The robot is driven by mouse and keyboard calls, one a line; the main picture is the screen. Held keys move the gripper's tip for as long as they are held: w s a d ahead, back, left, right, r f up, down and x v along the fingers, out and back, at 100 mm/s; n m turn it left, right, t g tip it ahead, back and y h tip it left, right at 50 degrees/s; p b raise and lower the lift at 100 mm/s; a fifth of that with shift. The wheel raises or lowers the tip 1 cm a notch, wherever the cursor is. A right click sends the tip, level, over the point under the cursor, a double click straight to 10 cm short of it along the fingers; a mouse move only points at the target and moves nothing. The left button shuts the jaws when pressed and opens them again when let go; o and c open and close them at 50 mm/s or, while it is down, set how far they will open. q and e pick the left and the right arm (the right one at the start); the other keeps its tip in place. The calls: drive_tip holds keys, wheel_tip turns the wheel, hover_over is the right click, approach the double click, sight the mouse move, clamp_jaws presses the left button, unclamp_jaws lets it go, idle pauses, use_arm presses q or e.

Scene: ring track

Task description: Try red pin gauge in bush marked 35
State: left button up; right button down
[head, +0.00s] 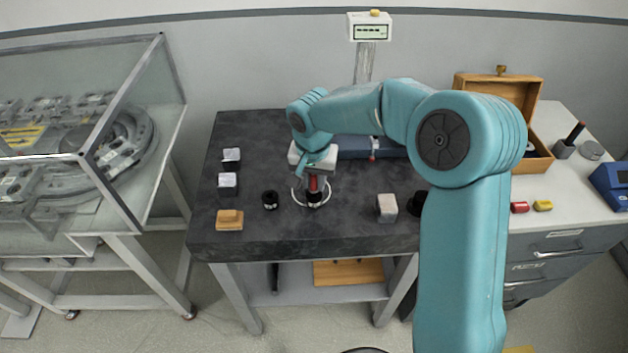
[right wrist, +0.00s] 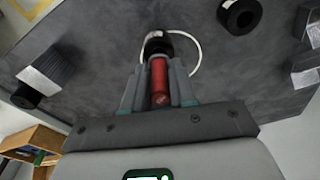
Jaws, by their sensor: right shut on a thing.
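My right gripper (head: 315,172) is over the middle of the dark stone table (head: 345,240), shut on the red pin gauge (head: 313,184). In the right wrist view the red pin gauge (right wrist: 159,82) sits between the fingers of the gripper (right wrist: 160,92), pointing at a black bush (right wrist: 157,43). In the head view this bush (head: 314,200) stands inside a thin white ring, directly below the gauge. The gauge's far end meets or overlaps the bush; I cannot tell whether it is inside the bore. No number is readable on the bush. My left gripper is not in view.
Another black bush (head: 270,200) stands just left. Blocks (head: 228,181) and a wooden piece (head: 229,219) line the left side. A grey block (head: 387,208) stands to the right, a blue case (head: 362,147) behind. The table's front strip is clear.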

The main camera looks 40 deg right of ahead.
drive_tip(key=shift+r, duration=0.1)
idle(0.3)
drive_tip(key=shift+r+p, duration=1.1)
drive_tip(key=shift+r, duration=0.6)
drive_tip(key=shift+r+p, duration=1.3)
drive_tip(key=shift+r, duration=0.65)
